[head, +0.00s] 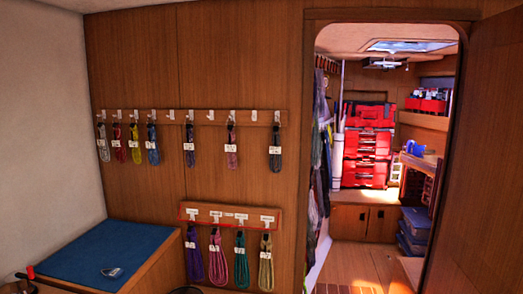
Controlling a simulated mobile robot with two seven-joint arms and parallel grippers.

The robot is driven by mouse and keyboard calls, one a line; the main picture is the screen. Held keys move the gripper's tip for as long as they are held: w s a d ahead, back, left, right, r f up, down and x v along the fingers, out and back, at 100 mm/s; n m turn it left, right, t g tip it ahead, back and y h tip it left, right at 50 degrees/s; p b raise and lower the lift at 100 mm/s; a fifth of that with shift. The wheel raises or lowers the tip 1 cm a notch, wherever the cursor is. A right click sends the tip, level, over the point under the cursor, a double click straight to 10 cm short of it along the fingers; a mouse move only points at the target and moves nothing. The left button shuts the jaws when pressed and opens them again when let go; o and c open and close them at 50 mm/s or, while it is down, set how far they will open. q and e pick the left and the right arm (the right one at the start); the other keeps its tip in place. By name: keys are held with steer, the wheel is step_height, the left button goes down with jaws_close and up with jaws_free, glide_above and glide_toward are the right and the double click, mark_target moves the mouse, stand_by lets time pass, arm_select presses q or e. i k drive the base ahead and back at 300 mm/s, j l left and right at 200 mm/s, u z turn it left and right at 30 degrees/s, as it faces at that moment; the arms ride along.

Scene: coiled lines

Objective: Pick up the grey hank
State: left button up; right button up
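Several coiled hanks hang from hooks on an upper wooden rail (160,116), most with white tags. The hank at the far left end (103,148) is light grey. A dark grey or blue-grey hank (190,157) hangs near the middle, and another dark grey hank (275,160) hangs near the right end. I cannot tell which of these the task means by grey. Neither of my grippers is in view.
Red, yellow, blue and pink hanks share the upper rail; some hooks are empty. A lower rail (230,208) holds purple, magenta, green and olive hanks. A blue-topped counter (90,250) with a small shiny item stands at left. A doorway at right shows red toolboxes (365,145).

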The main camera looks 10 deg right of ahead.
mark_target(276, 149)
steer(key=i+l+u, duration=0.1)
steer(key=u, duration=0.3)
steer(key=i+l+u, duration=0.1)
steer(key=u, duration=0.25)
steer(key=l+u, duration=0.15)
steer(key=u, duration=0.25)
steer(key=i+l+u, duration=0.25)
steer(key=l, duration=0.25)
steer(key=l+u, duration=0.3)
steer(key=l, duration=0.2)
steer(key=l+u, duration=0.2)
steer(key=l, duration=0.9)
